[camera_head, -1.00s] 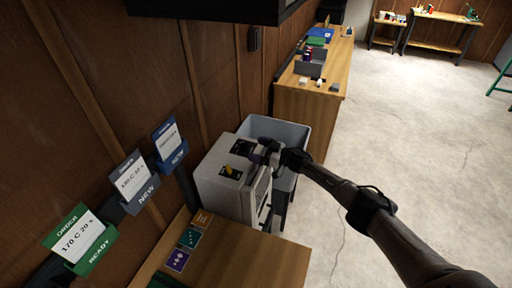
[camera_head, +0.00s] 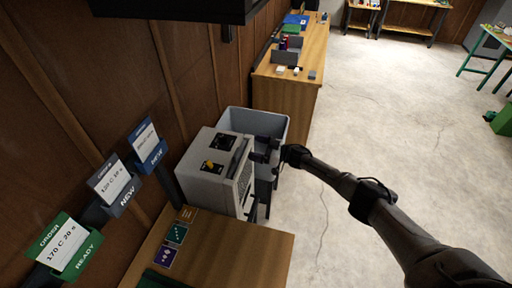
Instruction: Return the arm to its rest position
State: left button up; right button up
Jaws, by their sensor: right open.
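My right arm comes in from the lower right, and its gripper (camera_head: 262,157) is over the right side of the grey box-shaped machine (camera_head: 205,177), in front of the grey bin (camera_head: 240,116). The gripper is small and dark here; its jaws look open, with nothing seen between them. I cannot tell whether it touches the machine. The machine has a yellow knob (camera_head: 209,165) and a dark panel on top. My left gripper is not in view.
A wooden table (camera_head: 235,254) with coloured cards is at the lower front. Order signs (camera_head: 116,187) hang on the left wall. A wooden bench (camera_head: 288,92) with small items stands behind the bin. The concrete floor (camera_head: 400,130) at right is open.

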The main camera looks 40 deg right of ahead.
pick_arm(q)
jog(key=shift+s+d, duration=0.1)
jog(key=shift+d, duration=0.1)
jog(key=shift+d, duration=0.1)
